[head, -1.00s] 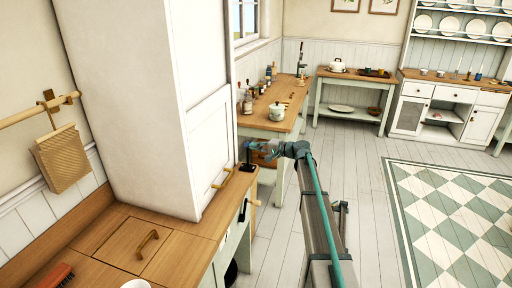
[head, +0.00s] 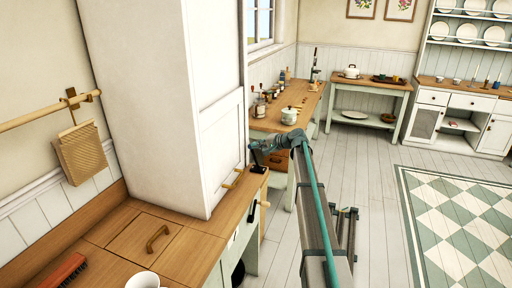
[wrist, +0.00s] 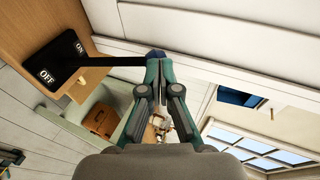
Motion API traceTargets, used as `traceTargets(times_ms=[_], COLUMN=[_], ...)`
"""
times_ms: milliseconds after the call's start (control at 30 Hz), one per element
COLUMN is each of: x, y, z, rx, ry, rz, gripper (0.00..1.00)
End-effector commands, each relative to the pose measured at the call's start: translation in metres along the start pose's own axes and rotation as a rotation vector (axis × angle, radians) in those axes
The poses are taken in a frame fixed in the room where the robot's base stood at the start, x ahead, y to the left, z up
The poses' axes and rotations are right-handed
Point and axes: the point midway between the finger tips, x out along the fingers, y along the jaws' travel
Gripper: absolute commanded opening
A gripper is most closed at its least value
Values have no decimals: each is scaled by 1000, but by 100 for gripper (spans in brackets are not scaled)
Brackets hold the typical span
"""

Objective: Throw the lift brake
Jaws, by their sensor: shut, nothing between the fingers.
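The lift brake is a black plate (wrist: 62,64) marked OFF and ON, on the wooden counter end in the wrist view. Its black lever (wrist: 115,61) reaches from the plate toward my fingertips. In the head view the brake's plate (head: 258,170) sits at the counter's far end, beside the tall white cabinet. My gripper (wrist: 157,62) is shut with nothing held, its fingertips at the lever's far end; contact is unclear. In the head view my gripper (head: 257,151) is small beside the lever. I cannot tell which marking the lever is at.
The tall white cabinet (head: 150,100) stands close left of the brake. The near counter has a hatch (head: 145,243), a brush (head: 62,270) and a white mug (head: 145,281). A side table (head: 296,124) with bottles and a pot lies beyond. Floor to the right is open.

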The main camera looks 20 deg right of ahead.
Motion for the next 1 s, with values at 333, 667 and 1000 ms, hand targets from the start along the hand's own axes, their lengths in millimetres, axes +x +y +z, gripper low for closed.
traceTargets(times_ms=[333,667,1000], x=[-24,-89,-131], y=[-3,-8,-14], z=[2,2,1], rx=[-1,-3,-2], ry=[-2,-2,-5], rz=[-1,-1,-1], gripper=[0,0,0])
